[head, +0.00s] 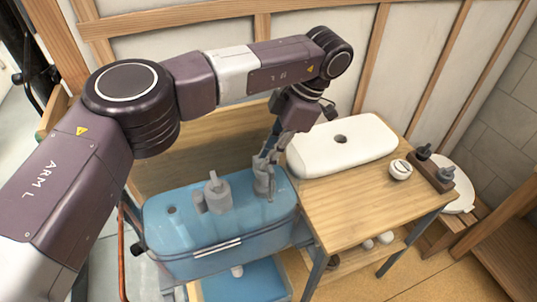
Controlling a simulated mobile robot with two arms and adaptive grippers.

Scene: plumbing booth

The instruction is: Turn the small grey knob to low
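An open-looking blue tank (225,240) stands at the front centre, with grey fittings (216,192) rising from its top, one taller and one shorter. My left gripper (264,182) reaches down from above to the right end of the tank top, right of these fittings. Its grey fingers point downward, and I cannot tell whether they are apart or closed on something. A small knob there cannot be made out; the fingers may hide it. My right gripper is not in view.
A white lid (342,146) with a hole lies on the wooden table (370,202). A round white piece (400,170) and a brown block (428,172) with dark fittings stand at the table's right end. The table's front part is clear. A wood-framed wall closes the back.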

